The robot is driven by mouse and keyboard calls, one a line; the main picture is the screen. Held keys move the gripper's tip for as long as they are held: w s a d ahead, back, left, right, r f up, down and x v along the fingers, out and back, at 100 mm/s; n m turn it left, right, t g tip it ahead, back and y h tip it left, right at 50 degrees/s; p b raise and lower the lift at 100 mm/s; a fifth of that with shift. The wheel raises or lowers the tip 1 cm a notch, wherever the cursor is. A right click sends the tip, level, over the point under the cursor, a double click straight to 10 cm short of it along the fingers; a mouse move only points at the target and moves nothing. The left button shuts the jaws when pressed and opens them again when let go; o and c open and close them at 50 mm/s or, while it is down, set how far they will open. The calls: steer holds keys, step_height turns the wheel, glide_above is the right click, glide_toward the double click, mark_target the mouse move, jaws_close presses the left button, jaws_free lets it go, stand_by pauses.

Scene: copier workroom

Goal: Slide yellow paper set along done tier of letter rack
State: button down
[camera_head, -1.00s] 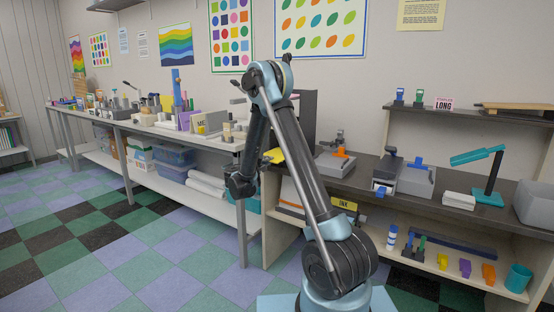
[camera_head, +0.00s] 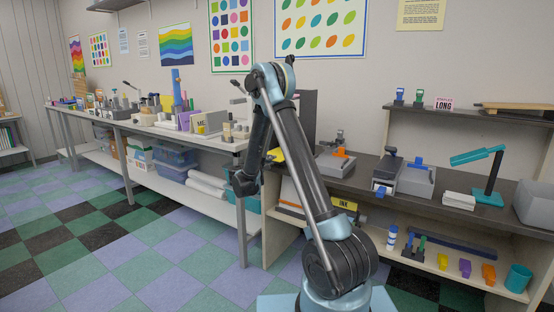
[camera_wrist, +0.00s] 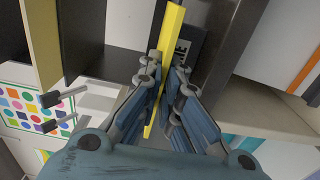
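In the wrist view my gripper (camera_wrist: 163,88) has its two fingers closed on the yellow paper set (camera_wrist: 171,32), which shows edge-on as a narrow strip. The strip reaches up past the fingertips, beside a dark panel with a pale-lettered label (camera_wrist: 184,48) that I take for part of the letter rack. The label is too small to read for sure. In the head view a dark grey upright (camera_head: 308,108), probably the rack, stands behind my arm on the dark counter. My arm hides the gripper and most of the paper there. Which tier the paper is at cannot be told.
A long table (camera_head: 170,132) crowded with supplies is at left. The checkered floor (camera_head: 150,230) is clear.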

steer(key=c, duration=1.7)
jaws_free()
steer(key=o, duration=0.3)
steer(key=v, duration=1.2)
